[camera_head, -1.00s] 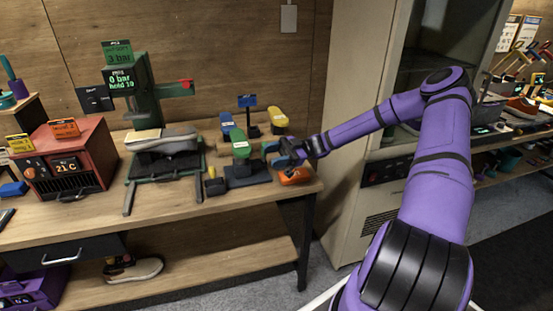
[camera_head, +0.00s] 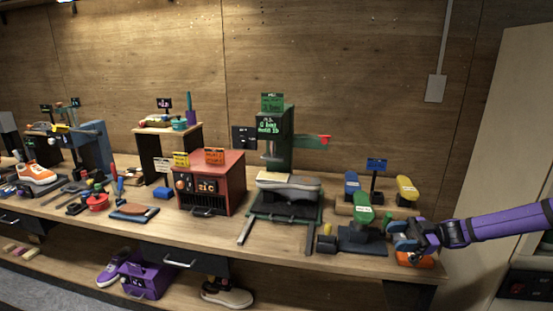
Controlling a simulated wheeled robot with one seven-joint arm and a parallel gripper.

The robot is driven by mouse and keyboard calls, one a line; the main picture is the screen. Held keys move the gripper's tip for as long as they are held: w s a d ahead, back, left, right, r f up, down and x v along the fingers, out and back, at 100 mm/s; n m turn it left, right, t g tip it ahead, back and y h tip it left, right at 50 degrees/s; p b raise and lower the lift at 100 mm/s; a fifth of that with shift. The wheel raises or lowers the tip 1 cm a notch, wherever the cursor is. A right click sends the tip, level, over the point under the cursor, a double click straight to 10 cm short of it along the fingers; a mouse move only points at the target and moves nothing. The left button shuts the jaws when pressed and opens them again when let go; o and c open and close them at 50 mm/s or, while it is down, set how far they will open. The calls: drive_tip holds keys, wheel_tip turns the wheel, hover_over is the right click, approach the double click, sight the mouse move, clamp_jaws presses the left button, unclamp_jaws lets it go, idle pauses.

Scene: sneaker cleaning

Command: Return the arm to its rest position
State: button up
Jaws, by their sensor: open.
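My purple arm (camera_head: 500,225) reaches in from the right edge. My gripper (camera_head: 402,236) is at its left end, over the right end of the workbench. Its fingers are small and dark here, close beside the green-topped stand (camera_head: 364,210) and just above an orange object (camera_head: 416,260). I see nothing held in it. Whether it touches the blue-grey piece between it and the stand I cannot tell.
A blue-topped (camera_head: 352,185) and a yellow-topped piece (camera_head: 407,188) stand behind the gripper. A pale cabinet (camera_head: 490,150) is at right.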

drive_tip(key=s+a+r+m+g+h, duration=0.3)
drive_tip(key=s+a+r+m+h, duration=0.55)
drive_tip(key=h, duration=0.45)
drive_tip(key=s+d+r+m+t+h, duration=0.1)
drive_tip(key=s+r+m+t+h, duration=0.4)
drive_tip(key=s+r, duration=1.3)
drive_tip(key=shift+s+r+m+t+h, duration=0.45)
drive_tip(key=shift+m+t, duration=1.35)
drive_tip(key=shift+m, duration=2.05)
drive_tip(key=shift+w+d+r, duration=0.1)
drive_tip(key=shift+w, duration=0.05)
